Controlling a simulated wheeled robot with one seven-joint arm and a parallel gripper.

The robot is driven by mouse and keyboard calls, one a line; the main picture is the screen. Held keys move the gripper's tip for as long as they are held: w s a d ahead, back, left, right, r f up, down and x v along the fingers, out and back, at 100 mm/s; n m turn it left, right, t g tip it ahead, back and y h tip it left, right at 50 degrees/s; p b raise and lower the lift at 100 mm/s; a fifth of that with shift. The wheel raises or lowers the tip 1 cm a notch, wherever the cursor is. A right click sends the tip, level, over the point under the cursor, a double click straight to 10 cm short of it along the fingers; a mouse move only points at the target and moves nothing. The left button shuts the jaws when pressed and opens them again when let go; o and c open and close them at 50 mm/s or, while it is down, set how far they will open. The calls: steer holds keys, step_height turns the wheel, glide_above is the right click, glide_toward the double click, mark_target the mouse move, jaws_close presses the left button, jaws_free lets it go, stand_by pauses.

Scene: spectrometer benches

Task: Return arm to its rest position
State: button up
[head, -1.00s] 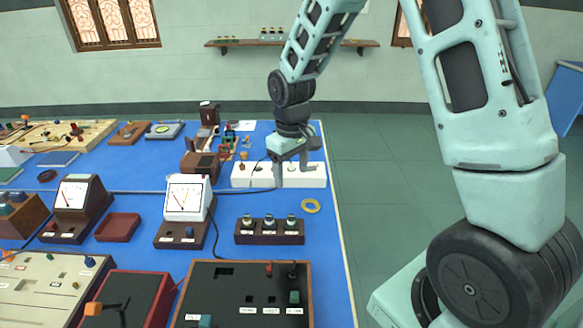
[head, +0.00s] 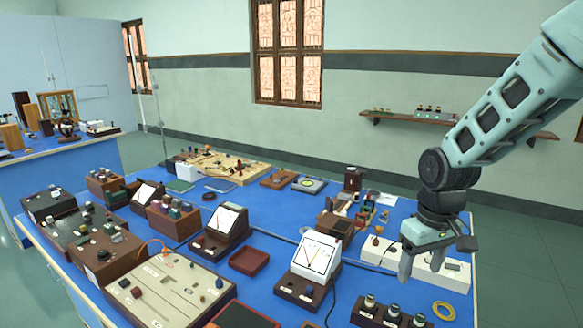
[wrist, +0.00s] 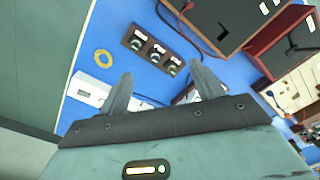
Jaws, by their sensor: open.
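My gripper (head: 423,268) hangs from my arm over the right end of the blue bench (head: 273,283), above the white power strip (head: 455,275). It is open, with its two fingers apart. In the wrist view my gripper (wrist: 163,92) also shows two separated fingers with nothing between them but the bench below. It looks empty. My arm reaches in from the upper right of the head view.
A yellow ring (head: 443,311) and a dark block with several knobs (head: 390,312) lie near my gripper. A white-faced meter (head: 314,258) stands left of it. Open floor (head: 520,275) lies right of the bench. A wall shelf (head: 415,117) is behind.

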steer(key=s+a+r+n, duration=0.2)
steer(key=s+a, duration=0.5)
steer(key=s, duration=0.4)
steer(key=s+a+r+n, duration=0.2)
steer(key=s+a, duration=0.5)
steer(key=s, duration=0.5)
steer(key=shift+r+n, duration=0.3)
steer(key=shift+r, duration=0.05)
